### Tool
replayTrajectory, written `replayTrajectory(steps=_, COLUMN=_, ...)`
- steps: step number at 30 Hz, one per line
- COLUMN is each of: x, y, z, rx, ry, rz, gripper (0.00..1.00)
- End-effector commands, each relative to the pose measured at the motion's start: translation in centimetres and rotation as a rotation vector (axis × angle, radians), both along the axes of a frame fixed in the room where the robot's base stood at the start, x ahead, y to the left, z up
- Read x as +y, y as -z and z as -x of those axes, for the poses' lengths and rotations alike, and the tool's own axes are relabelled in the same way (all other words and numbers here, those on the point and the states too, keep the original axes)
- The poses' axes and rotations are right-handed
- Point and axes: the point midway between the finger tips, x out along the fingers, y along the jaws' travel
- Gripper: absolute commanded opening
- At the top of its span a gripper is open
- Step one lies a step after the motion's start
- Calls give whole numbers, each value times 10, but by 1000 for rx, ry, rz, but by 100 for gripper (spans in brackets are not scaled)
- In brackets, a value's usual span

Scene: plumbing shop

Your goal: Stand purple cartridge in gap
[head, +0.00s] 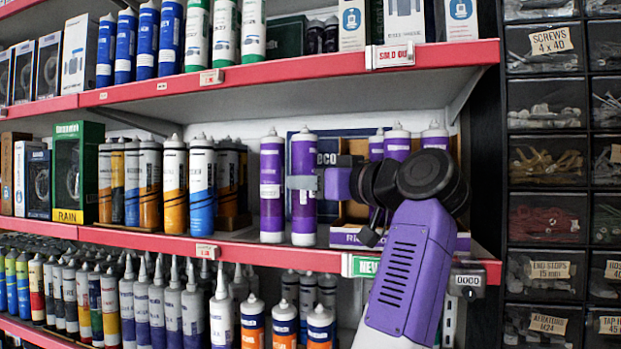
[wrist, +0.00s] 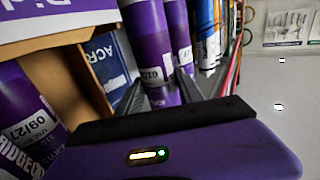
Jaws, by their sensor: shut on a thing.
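My gripper (head: 303,183) is shut around the middle of a purple cartridge (head: 304,222) with a white label and pale nozzle end. The cartridge is upright, its base at or just above the middle shelf near the front edge; contact is unclear. In the wrist view, the held cartridge (wrist: 147,45) is between the two dark fingers (wrist: 160,93). Another purple cartridge (head: 272,215) stands close on its left, and it shows behind in the wrist view (wrist: 178,30). To the right, an open display box (head: 350,238) holds several purple cartridges (head: 397,142), partly hidden by my arm.
Black-and-orange and blue-and-white cartridges (head: 202,190) stand farther left on the shelf. A dark blue box (head: 325,145) stands behind the held cartridge. The red upper shelf edge (head: 290,72) runs overhead. Drawers of fittings (head: 548,160) stand right. Bare shelf shows left of the purple pair.

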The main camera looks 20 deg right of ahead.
Motion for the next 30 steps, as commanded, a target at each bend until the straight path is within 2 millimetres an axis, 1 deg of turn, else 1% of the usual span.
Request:
replayTrajectory(steps=5, x=0, y=-1, z=0, rx=-4, ry=1, rz=0, gripper=0)
replayTrajectory(steps=8, x=0, y=2, z=0, rx=-3, ry=1, rz=0, gripper=0)
replayTrajectory(steps=9, x=0, y=3, z=0, rx=0, ry=0, rz=0, gripper=50)
replayTrajectory(steps=11, x=0, y=3, z=0, rx=1, ry=0, rz=0, gripper=62)
replayTrajectory(steps=12, x=0, y=3, z=0, rx=1, ry=0, rz=0, gripper=66)
replayTrajectory(steps=20, x=0, y=2, z=0, rx=0, ry=0, rz=0, gripper=66)
replayTrajectory(steps=23, x=0, y=-2, z=0, rx=0, ry=0, rz=-1, gripper=66)
replayTrajectory(steps=26, x=-5, y=2, z=9, rx=-2, ry=3, rz=-1, gripper=66)
replayTrajectory(steps=30, x=-14, y=4, z=33, rx=-3, ry=5, rz=0, gripper=66)
